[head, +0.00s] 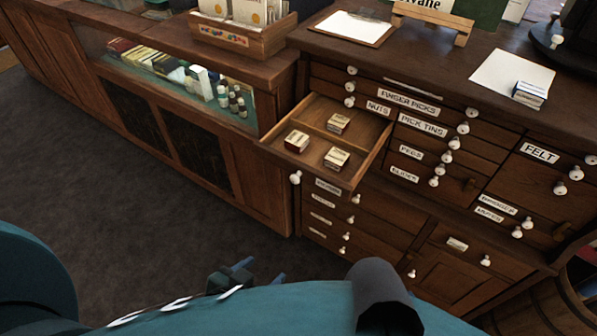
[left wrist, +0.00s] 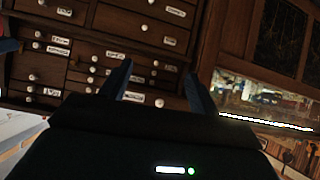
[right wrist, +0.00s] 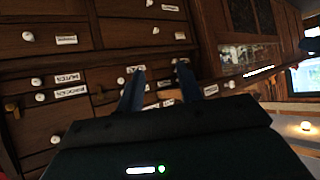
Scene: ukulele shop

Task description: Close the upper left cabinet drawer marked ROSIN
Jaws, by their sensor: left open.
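The open drawer (head: 325,140) juts from the upper left of the dark wooden cabinet (head: 470,165) in the head view. It holds three small boxes. A white knob (head: 295,177) shows at its front; the front's label cannot be read from above. My left gripper (head: 262,272) is open and empty, low in the head view, in front of the cabinet and apart from the drawer. Its spread fingers also show in the left wrist view (left wrist: 158,82). My right gripper (right wrist: 160,82) has its fingers apart, empty, facing the cabinet in the right wrist view; I cannot make it out in the head view.
Closed drawers with white knobs and labels surround the open one. A glass-fronted counter (head: 170,75) stands to the left. A clipboard (head: 353,27), a white sheet (head: 503,75) and a small box (head: 530,93) lie on the cabinet top. Dark carpet (head: 110,170) in front is clear.

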